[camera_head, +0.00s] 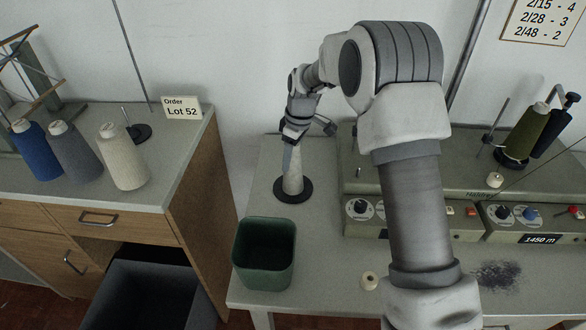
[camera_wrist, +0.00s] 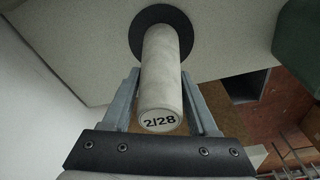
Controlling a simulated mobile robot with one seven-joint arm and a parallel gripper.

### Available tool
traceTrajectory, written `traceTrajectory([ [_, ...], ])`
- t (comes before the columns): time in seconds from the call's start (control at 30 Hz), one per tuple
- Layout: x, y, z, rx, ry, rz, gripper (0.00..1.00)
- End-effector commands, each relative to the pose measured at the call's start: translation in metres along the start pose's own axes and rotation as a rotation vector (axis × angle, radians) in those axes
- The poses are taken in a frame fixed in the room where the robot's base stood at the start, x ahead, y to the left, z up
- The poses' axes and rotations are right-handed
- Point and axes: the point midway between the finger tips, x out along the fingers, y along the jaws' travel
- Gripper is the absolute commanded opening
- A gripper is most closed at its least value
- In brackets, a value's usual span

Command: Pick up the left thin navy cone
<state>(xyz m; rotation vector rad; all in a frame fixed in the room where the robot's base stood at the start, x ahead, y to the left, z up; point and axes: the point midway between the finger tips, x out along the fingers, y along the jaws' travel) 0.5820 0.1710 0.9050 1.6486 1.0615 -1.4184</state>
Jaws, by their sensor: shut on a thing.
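My gripper (camera_head: 291,145) points down at the back left of the bench. It is shut on a pale grey cone (camera_head: 292,182), which stands upright on a round black base (camera_head: 281,196). In the wrist view the fingers (camera_wrist: 160,76) lie on either side of this cone (camera_wrist: 160,65), and its end reads 2/28. A dark, near-black navy cone (camera_head: 553,133) stands tilted at the far right, beside an olive cone (camera_head: 528,134). A blue cone (camera_head: 36,150) stands on the left cabinet. I cannot tell which is the thin navy cone.
A slate-grey cone (camera_head: 74,152) and a cream cone (camera_head: 122,158) stand on the left cabinet, near an Order Lot 52 card (camera_head: 182,108). A green bin (camera_head: 264,254) stands at the bench's front left. The winder (camera_head: 420,180) fills the right.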

Motion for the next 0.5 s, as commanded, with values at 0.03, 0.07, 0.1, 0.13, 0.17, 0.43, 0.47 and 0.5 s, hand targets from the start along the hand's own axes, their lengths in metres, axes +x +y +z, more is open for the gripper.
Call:
traceTrajectory([
  [0.03,-0.0002,0.0,-0.0001,0.0,0.0,0.0,0.33],
  [0.07,-0.0002,0.0,-0.0001,0.0,0.0,0.0,0.28],
  [0.1,-0.0002,0.0,0.0,0.0,0.0,0.0,0.21],
  [0.13,-0.0002,0.0001,-0.0001,0.0,0.0,0.0,0.15],
  [0.17,-0.0003,0.0001,-0.0001,0.0,0.0,0.0,0.1],
  [0.43,-0.0024,0.0002,-0.0006,0.0,0.001,0.001,0.06],
  [0.47,-0.0045,0.0003,-0.001,0.0,0.001,0.001,0.06],
  [0.5,-0.0085,0.0006,-0.0017,0.0,0.002,0.002,0.06],
])
